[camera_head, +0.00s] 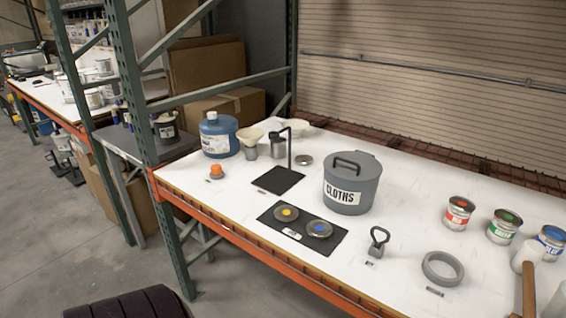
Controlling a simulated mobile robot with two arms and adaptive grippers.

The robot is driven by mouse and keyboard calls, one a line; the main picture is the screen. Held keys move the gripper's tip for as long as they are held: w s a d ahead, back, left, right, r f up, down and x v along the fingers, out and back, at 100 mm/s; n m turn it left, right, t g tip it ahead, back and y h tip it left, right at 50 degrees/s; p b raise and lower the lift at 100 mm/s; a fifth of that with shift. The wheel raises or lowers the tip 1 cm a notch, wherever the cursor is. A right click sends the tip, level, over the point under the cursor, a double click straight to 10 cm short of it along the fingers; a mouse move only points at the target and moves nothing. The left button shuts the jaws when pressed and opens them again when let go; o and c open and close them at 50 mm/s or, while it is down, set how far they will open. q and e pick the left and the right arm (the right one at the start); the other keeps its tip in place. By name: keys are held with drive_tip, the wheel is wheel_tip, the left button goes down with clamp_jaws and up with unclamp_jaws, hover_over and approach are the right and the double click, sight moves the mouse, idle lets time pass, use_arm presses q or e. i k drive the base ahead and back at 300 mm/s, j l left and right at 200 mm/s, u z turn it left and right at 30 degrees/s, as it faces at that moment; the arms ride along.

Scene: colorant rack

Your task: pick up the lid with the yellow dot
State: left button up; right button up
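The lid with the yellow dot (286,214) is a round metal lid lying flat on a black mat (303,245) on the white bench top. A similar lid with a blue dot (319,228) lies to its right on the same mat, apart from it. A small white label with dark marks is on the mat in front of the lids. Neither of my grippers is in view.
A grey CLOTHS bin (351,183) stands behind the lids. A black stand (278,180) is behind left, a ring-handled tool (378,243) and grey ring (442,269) to the right. Paint cans (458,213) and a mallet (527,275) are far right. A green rack post (150,130) rises at left.

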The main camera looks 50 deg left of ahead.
sight(285, 213)
drive_tip(key=u, duration=0.5)
drive_tip(key=j+u, duration=0.15)
drive_tip(key=u, duration=0.35)
drive_tip(key=j+u, duration=0.1)
drive_tip(key=u, duration=0.4)
drive_tip(key=z, duration=2.3)
drive_tip(key=u, duration=2.1)
drive_tip(key=j, duration=0.1)
drive_tip(key=j+z, duration=1.15)
drive_tip(key=k+l, duration=0.05)
drive_tip(key=l, duration=0.1)
